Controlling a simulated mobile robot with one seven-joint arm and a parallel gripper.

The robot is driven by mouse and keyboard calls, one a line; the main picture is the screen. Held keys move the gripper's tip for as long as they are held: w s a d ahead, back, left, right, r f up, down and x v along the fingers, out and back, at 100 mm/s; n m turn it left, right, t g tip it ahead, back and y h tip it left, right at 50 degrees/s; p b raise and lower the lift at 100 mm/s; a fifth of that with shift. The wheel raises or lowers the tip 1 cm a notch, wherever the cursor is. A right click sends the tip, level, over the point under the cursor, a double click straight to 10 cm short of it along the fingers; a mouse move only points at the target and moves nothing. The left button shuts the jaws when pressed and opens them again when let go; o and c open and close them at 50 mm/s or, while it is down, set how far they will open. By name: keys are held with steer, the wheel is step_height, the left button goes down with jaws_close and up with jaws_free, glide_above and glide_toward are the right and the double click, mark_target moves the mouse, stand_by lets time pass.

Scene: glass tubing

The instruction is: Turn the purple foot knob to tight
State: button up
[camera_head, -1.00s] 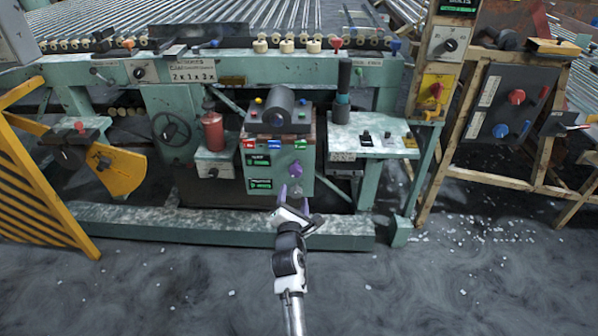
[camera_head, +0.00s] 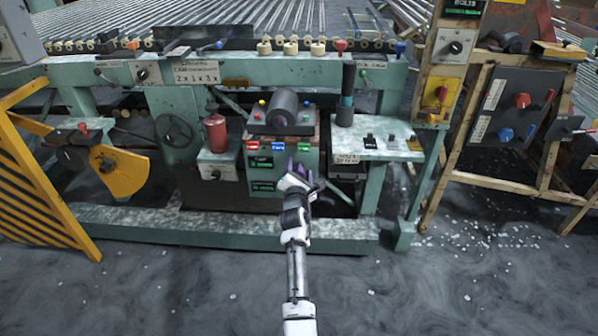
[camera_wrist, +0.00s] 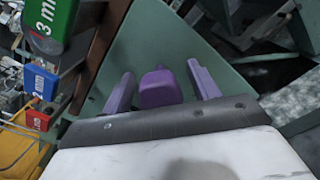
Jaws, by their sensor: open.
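The purple foot knob (camera_wrist: 159,90) sits on the sloping green face of the control box (camera_wrist: 160,40) in the wrist view. My gripper (camera_wrist: 160,68) is open, with one purple finger on each side of the knob. Gaps show between the knob and both fingers, so neither finger appears to touch it. In the head view my gripper (camera_head: 298,168) is at the lower right of the control box front (camera_head: 285,162), and it hides most or all of the knob. Any mark for tight cannot be read.
Red (camera_head: 252,146), blue (camera_head: 278,146) and green (camera_head: 304,147) labelled blocks sit above on the box; they also show at left in the wrist view. A side table (camera_head: 375,140) stands at right. A low green beam (camera_head: 220,229) runs along the floor in front.

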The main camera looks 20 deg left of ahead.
steer(key=c, duration=0.9)
steer(key=shift+c, duration=0.2)
